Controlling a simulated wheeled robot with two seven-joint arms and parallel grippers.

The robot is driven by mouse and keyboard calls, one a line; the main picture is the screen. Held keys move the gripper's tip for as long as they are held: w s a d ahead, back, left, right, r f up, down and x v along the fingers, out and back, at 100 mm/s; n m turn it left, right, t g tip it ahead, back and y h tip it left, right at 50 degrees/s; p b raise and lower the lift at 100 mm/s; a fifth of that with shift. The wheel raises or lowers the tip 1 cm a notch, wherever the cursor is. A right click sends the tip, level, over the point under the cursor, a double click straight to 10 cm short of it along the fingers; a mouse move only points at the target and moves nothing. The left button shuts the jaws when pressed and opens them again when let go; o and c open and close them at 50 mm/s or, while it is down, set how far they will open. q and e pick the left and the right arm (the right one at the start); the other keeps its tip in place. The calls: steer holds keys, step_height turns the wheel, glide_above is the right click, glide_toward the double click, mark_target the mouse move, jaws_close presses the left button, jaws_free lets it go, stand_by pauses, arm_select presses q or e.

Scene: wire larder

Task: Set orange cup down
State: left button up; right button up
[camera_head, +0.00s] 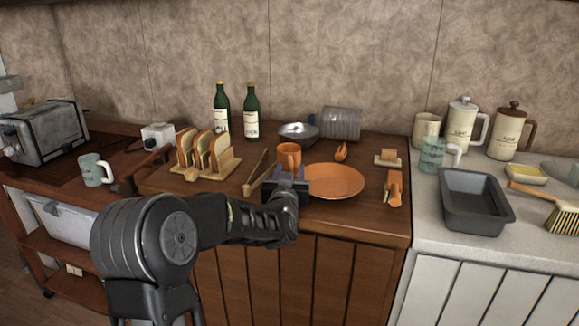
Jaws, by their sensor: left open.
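The orange cup (289,155) stands upright at the left edge of the orange plate (336,181), on or just above the wooden counter; I cannot tell if its base touches. My left gripper (288,175) is directly in front of the cup, and its jaws are open. The gripper and wrist hide the cup's lower part. My right gripper is not in view.
A toast rack (207,152) and wooden tongs (256,173) lie left of the cup. Two green bottles (251,112) and a metal bowl (298,134) stand behind. An orange item (394,188) lies right of the plate. The counter's front right is clear.

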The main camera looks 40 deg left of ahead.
arm_select(q)
steer(key=shift+c, duration=0.4)
jaws_close()
steer(key=shift+r, duration=0.1)
stand_by(0.9)
